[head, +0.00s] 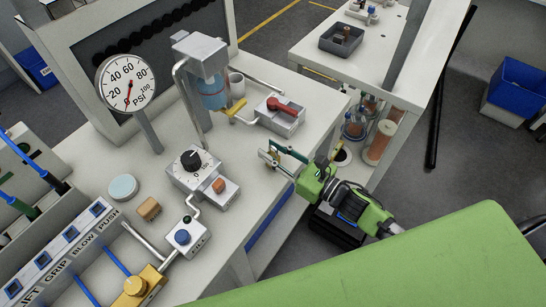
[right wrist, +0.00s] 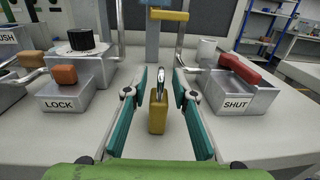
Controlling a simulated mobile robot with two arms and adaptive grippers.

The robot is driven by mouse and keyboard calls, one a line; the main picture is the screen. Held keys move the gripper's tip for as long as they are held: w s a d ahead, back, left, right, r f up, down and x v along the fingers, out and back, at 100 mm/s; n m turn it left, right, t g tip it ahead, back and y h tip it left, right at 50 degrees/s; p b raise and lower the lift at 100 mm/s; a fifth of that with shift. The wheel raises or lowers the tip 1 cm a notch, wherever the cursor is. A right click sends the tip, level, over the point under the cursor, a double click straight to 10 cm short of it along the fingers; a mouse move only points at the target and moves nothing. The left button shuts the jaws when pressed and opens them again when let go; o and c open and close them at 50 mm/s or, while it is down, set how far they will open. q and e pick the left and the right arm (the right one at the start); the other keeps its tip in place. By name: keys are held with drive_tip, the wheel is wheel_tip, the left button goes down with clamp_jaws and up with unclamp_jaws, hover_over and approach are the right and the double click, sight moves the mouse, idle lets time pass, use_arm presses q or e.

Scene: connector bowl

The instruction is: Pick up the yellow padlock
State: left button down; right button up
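The yellow padlock (right wrist: 158,118) stands upright on the white bench, its silver shackle up, in the right wrist view. My right gripper (right wrist: 159,97) is open, with one teal finger on each side of the padlock and a visible gap to both. In the head view my right gripper (head: 277,158) reaches over the bench's right edge. The padlock there is small and partly hidden by the fingers. My left gripper is out of view.
A LOCK box (right wrist: 69,96) with an orange button stands left of the fingers. A SHUT box (right wrist: 236,94) with a red handle stands to the right. A yellow bar (right wrist: 169,15) hangs behind the padlock. A round gauge (head: 126,84) stands farther left.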

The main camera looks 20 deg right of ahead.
clamp_jaws()
drive_tip(key=shift+r, duration=0.1)
